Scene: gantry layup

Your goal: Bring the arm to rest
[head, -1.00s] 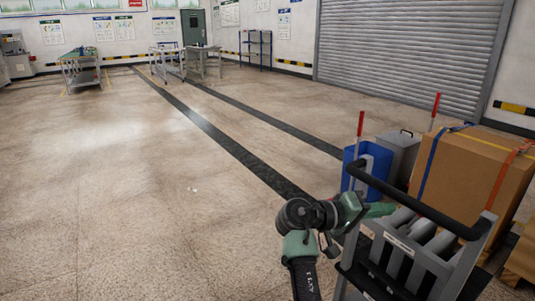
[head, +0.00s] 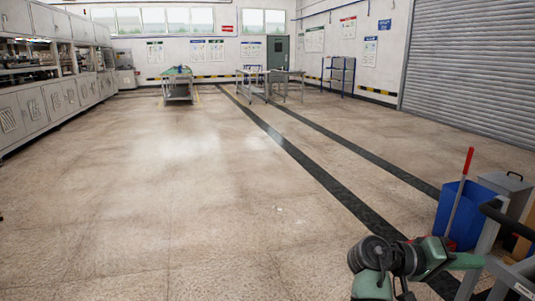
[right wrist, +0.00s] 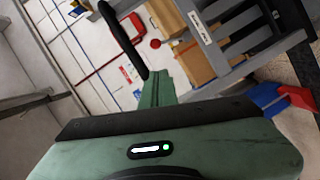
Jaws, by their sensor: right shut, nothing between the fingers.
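My right arm shows at the lower right of the head view, a green and black arm. My right gripper (head: 474,261) points to the right there, beside the grey cart frame (head: 486,243). In the right wrist view my right gripper (right wrist: 157,84) shows green fingers, shut and empty. The black cart handle (right wrist: 124,36) appears close to the fingertips in that view; I cannot tell whether they touch. My left gripper is in neither view.
A blue bin (head: 461,212) with a red-handled tool and a grey bin (head: 507,190) stand by the cart. A line of grey machine cabinets (head: 60,98) runs along the left. Tables (head: 178,84) stand far back. The middle floor is clear.

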